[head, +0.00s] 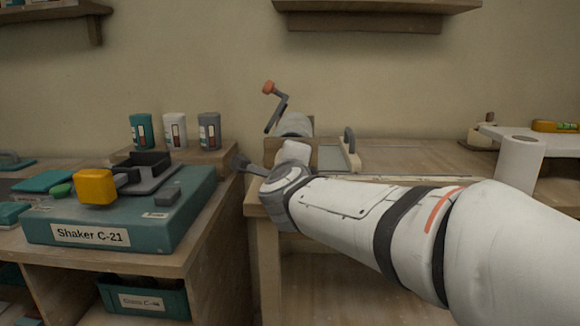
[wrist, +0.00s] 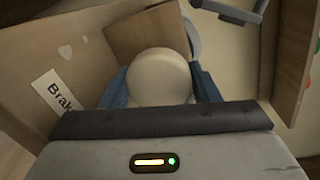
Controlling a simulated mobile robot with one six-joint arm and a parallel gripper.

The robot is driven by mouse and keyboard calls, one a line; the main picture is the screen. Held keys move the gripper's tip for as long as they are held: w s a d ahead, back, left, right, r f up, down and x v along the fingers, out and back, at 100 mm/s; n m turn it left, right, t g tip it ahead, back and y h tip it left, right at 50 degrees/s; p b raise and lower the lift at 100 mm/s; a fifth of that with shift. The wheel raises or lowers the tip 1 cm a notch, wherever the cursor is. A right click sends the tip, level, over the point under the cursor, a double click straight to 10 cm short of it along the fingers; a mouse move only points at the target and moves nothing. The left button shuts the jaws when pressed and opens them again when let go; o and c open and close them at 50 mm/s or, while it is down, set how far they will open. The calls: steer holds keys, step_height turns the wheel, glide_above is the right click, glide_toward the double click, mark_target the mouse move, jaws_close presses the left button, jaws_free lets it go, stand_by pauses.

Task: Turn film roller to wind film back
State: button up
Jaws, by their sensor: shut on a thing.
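In the wrist view my gripper (wrist: 162,88) has its two blue fingers on either side of a pale round knob (wrist: 160,72) and is shut on it. The knob stands by a wooden board with a partly hidden label (wrist: 58,95) that begins "Brak". A grey bent bar (wrist: 232,12) shows at the top edge. In the head view a dark crank (head: 279,111) with an orange-red knob (head: 268,87) rises above my wrist at the left end of the right bench. My arm hides the gripper's fingers and what they hold in that view.
A teal box labelled "Shaker C-21" (head: 120,232) with a yellow knob (head: 95,186) stands on the left bench. Several canisters (head: 174,129) stand behind it. A white roll (head: 519,165) stands at the right. A shelf (head: 375,22) hangs above.

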steer(key=shift+f, duration=0.1)
stand_by(0.3)
steer(key=o, duration=1)
